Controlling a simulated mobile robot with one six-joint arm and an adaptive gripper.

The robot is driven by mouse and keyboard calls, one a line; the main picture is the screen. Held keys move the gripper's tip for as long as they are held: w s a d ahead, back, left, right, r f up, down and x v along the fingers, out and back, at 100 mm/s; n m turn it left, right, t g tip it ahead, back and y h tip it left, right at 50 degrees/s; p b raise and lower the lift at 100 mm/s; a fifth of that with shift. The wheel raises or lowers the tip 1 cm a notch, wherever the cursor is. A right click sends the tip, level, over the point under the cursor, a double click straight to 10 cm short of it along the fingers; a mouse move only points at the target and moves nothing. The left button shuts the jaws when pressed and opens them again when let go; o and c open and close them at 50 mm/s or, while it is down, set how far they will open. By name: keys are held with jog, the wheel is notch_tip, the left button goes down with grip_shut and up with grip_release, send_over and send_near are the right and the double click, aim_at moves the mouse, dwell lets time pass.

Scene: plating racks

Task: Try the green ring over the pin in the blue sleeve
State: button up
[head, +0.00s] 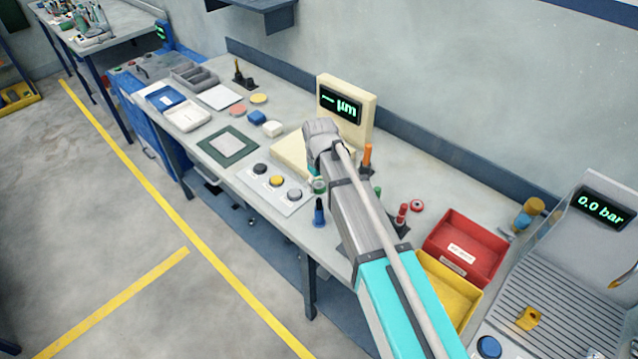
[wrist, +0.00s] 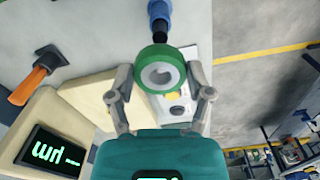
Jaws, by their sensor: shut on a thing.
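My gripper (wrist: 160,92) is shut on the green ring (wrist: 149,54) in the wrist view, one finger on each side. The ring's face, with a grey inner part and a hole, is turned to the wrist camera. The blue sleeve (wrist: 160,10) with its dark pin (wrist: 160,31) shows just beyond the ring's upper edge. I cannot tell whether ring and pin touch. My arm hides much of my gripper there.
A cream gauge (head: 345,105) with a lit display stands behind my gripper. An orange-handled piece (head: 367,155) and a red one (head: 403,213) stand to the right, with red (head: 470,232) and yellow bins beyond. A panel with three buttons (head: 277,181) lies left of the sleeve.

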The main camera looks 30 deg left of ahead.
aim_at(319, 200)
jog(key=shift+f+b, duration=1.95)
jog(key=shift+f, duration=0.25)
jog(key=shift+f+b, duration=0.3)
jog(key=shift+r+p, duration=0.45)
jog(key=shift+p, duration=0.05)
jog(key=shift+r+p, duration=1.4)
jog(key=shift+r, duration=0.15)
